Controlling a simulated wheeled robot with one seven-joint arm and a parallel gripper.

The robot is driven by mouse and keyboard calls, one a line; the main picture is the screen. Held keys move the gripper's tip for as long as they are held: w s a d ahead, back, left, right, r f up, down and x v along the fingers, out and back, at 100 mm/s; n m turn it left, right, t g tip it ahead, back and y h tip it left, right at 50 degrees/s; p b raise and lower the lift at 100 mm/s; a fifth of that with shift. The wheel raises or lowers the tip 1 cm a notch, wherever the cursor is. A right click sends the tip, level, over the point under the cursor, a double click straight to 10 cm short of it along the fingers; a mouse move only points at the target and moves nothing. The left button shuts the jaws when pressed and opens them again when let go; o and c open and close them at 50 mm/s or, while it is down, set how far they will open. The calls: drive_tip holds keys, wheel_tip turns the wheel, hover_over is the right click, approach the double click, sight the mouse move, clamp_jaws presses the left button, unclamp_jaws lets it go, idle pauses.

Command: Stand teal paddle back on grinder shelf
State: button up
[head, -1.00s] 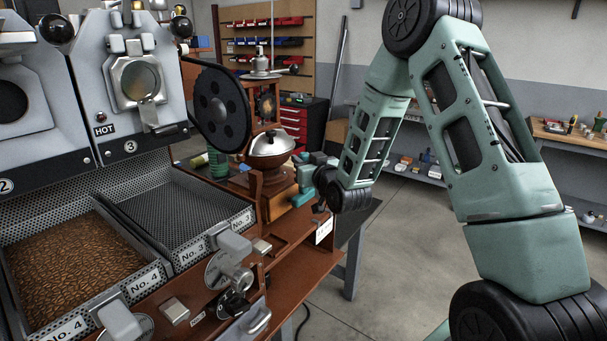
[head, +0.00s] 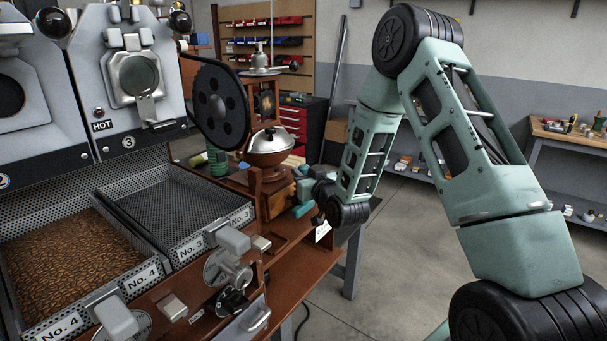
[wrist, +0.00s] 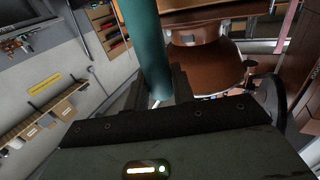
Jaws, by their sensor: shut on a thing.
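The teal paddle shows in the wrist view as a thick teal shaft (wrist: 148,45) running from the top edge down between my fingers. My gripper (wrist: 158,92) is shut on it. The shaft's far end is out of that view. In the head view my gripper (head: 308,192) is beside the grinder's wooden body, to its right; teal parts show there, but they are too small to tell paddle from gripper. The grinder (head: 270,146) has a silver dome and a large black wheel. I cannot make out the paddle's place on the shelf.
The roaster's mesh trays (head: 180,210) and handles (head: 230,268) are at the left. A brown wooden bench (head: 305,275) runs below the grinder. A green cylinder (head: 216,160) stands behind the black wheel (head: 217,103). The floor (head: 400,270) right of the bench is clear.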

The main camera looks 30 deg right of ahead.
drive_tip(key=shift+f, duration=0.1)
drive_tip(key=o, duration=1)
drive_tip(key=shift+r+p, duration=0.3)
drive_tip(key=shift+s+a+r+p, duration=0.1)
drive_tip(key=shift+s+a+p, duration=0.15)
drive_tip(key=shift+s+p, duration=1.6)
drive_tip(key=shift+s+a+r+p, duration=0.15)
drive_tip(key=shift+s+a+p, duration=0.1)
drive_tip(key=shift+s+p, duration=1.6)
drive_tip(key=shift+s+a+r+p, duration=0.1)
drive_tip(key=shift+s+a+p, duration=0.15)
drive_tip(key=shift+s+p, duration=1.6)
drive_tip(key=shift+s+b, duration=0.45)
drive_tip(key=shift+b, duration=0.1)
